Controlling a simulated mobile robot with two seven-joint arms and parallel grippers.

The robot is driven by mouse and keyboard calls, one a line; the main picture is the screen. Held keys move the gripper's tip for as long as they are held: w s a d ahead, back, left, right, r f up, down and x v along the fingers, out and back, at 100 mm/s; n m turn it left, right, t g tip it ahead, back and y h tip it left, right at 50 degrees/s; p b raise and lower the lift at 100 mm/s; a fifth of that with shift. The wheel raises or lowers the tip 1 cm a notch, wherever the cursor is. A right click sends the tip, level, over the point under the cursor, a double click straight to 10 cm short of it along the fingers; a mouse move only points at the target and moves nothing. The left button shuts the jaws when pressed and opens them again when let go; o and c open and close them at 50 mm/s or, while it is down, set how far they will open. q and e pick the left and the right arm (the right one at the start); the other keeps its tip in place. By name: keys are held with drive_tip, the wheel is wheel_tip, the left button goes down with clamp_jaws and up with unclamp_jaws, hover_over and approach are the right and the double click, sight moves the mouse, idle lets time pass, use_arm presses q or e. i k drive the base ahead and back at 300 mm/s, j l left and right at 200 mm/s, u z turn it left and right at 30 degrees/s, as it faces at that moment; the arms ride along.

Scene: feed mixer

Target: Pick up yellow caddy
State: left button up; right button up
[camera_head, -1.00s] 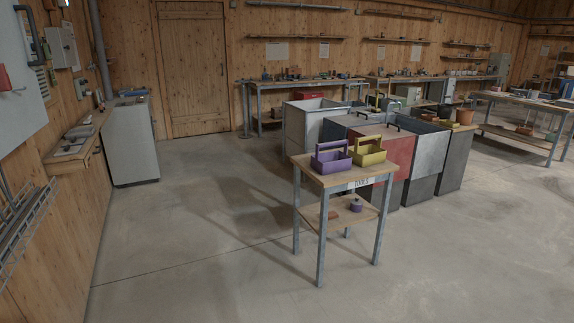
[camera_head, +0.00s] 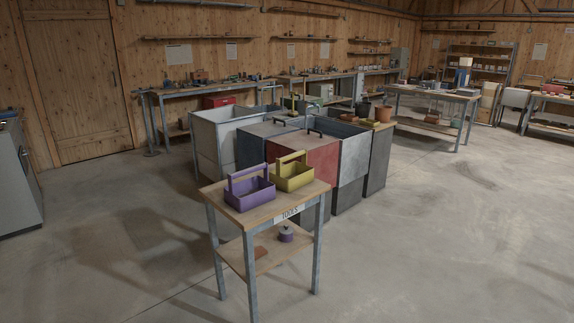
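The yellow caddy (camera_head: 294,178) stands upright on the wooden top of a small metal-legged table (camera_head: 238,214) with a "TOOLS" label on its front edge. The caddy is an open box with a raised handle over it. A purple caddy (camera_head: 250,193) of similar shape stands just left of it on the same top. Neither of my grippers shows in the head view.
Behind the small table stand large grey and red bins (camera_head: 303,160), with a white bin (camera_head: 216,140) at their left. A lower shelf (camera_head: 262,257) holds a purple object (camera_head: 286,233). Open concrete floor (camera_head: 440,240) lies right and front-left.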

sight(288, 178)
drive_tip(key=i+l, duration=0.1)
drive_tip(key=i, duration=0.55)
drive_tip(key=i+l, duration=0.1)
drive_tip(key=i, duration=0.6)
